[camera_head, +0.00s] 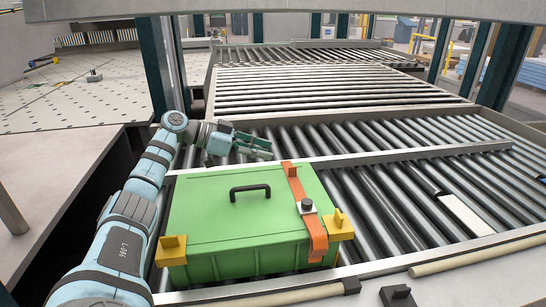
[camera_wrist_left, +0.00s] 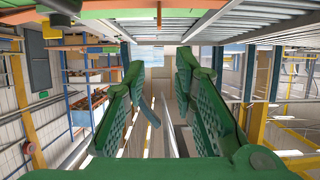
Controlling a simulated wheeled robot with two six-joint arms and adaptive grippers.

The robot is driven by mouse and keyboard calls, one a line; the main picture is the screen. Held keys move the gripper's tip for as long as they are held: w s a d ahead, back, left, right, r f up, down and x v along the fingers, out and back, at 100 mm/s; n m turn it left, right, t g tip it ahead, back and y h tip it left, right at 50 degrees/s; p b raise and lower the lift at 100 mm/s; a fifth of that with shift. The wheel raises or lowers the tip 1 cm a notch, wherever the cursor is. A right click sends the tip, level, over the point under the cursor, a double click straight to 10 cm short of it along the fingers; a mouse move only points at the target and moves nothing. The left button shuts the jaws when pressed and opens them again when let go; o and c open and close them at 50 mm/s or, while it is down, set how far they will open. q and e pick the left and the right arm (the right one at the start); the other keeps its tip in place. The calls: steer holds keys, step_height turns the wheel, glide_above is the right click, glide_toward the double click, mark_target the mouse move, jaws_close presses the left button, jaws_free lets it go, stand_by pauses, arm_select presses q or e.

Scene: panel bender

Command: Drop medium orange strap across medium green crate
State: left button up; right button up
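The green crate (camera_head: 235,215) stands on the conveyor rollers with its lid on and a black handle on top. The orange strap (camera_head: 296,185) lies across the right part of the lid from back to front and hangs down the front face. A dark buckle with a pale knob (camera_head: 307,206) sits on the strap near the front edge. My left gripper (camera_head: 268,150) is just behind the crate, apart from the strap. In the left wrist view its fingers (camera_wrist_left: 168,85) are spread with nothing between them. My right gripper is not in view.
Yellow corner blocks (camera_head: 172,245) sit at the crate's front corners. Metal rails (camera_head: 400,155) border the roller conveyor (camera_head: 400,205). Rollers to the right are mostly clear, apart from a white plate (camera_head: 466,214). Dark posts (camera_head: 158,65) and a dotted table (camera_head: 75,90) stand at left.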

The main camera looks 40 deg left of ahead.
arm_select(q)
steer(key=b+v, duration=0.1)
steer(key=v, duration=0.7)
steer(key=shift+s+f, duration=0.1)
